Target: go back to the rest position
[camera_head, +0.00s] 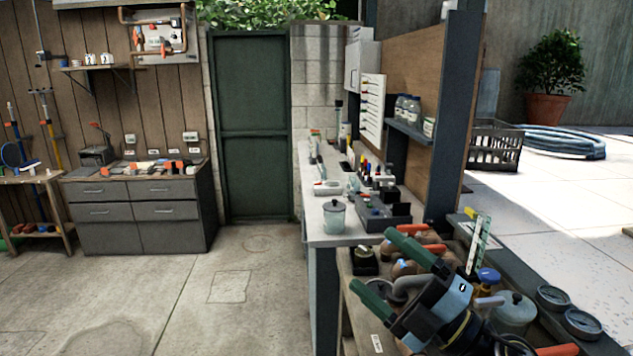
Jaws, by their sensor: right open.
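My right gripper (375,263) shows at the lower right, with two green fingers spread apart on a light-blue and black body. It is open, and I see nothing held between the fingers. It is in front of a low wooden shelf or bench (375,338) that carries pipe parts and jars, and it hides part of them. I cannot tell whether it touches any of them. My left gripper is not in view.
A long white counter (325,237) with a lidded grey pot (334,216) and bottles runs back beyond the gripper. A grey drawer cabinet (140,225) and a green door (252,130) stand at the back. The concrete floor (190,300) at left is clear.

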